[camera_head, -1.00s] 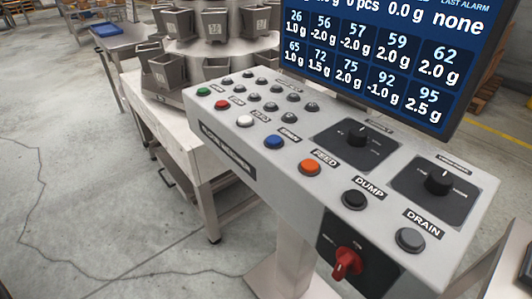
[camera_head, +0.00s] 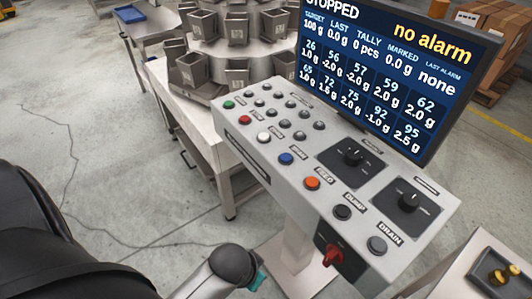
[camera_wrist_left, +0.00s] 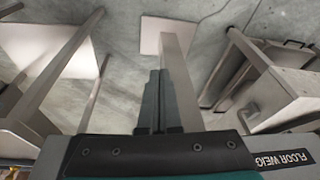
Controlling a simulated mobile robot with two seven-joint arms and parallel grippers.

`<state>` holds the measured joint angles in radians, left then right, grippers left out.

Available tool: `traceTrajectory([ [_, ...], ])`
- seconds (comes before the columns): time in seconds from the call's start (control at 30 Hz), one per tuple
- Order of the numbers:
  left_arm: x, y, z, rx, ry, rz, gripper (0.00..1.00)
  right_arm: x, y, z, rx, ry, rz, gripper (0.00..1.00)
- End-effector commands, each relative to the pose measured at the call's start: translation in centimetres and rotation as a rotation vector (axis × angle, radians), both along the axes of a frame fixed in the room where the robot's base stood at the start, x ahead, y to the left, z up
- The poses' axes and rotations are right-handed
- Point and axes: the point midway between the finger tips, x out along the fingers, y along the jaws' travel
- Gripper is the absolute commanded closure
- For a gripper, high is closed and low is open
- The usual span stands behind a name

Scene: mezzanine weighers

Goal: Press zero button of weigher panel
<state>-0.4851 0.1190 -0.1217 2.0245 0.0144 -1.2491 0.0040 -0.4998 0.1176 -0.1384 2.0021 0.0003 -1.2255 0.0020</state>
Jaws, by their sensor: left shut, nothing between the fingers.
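The weigher panel (camera_head: 255,165) is a sloped light-grey console with a row of coloured buttons along its near edge. The white button (camera_head: 263,137), third after green and red, has a small label beside it that looks like ZERO but is blurred. My left arm comes in at the lower left of the head view, below and left of the panel, clear of the buttons. In the left wrist view my left gripper (camera_wrist_left: 158,75) is shut and empty, pointing towards the floor and the panel's post. The panel's printed side shows at the lower right there. My right gripper is not in view.
A screen (camera_head: 395,75) behind the panel reads STOPPED and no alarm. Blue (camera_head: 286,159) and orange (camera_head: 312,183) buttons sit close by the white one. Black knobs (camera_head: 352,153) and a red switch (camera_head: 333,256) are further right. Floor left of the panel is open.

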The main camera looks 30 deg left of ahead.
Motion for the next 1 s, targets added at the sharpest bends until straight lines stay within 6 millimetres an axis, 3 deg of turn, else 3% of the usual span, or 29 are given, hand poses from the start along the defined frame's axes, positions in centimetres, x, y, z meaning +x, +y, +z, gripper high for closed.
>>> traceTrajectory([
  [0.03,0.2,0.1,2.4,-0.002,-0.005,0.003,1.0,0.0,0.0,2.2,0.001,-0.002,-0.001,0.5],
  [0.2,0.7,0.3,7.4,-0.006,-0.018,0.013,1.0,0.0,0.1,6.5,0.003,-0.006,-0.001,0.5],
  [0.4,1.5,0.8,13.1,-0.012,-0.037,0.03,1.0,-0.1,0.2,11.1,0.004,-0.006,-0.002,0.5],
  [0.6,3.0,1.6,18.6,-0.024,-0.063,0.06,1.0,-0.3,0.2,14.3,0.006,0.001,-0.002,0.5],
  [0.77,5.9,3.2,22.6,-0.048,-0.103,0.112,1.0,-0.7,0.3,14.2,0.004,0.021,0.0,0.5],
  [1.0,10.8,5.9,23.4,-0.11,-0.162,0.211,1.0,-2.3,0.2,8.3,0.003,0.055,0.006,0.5],
])
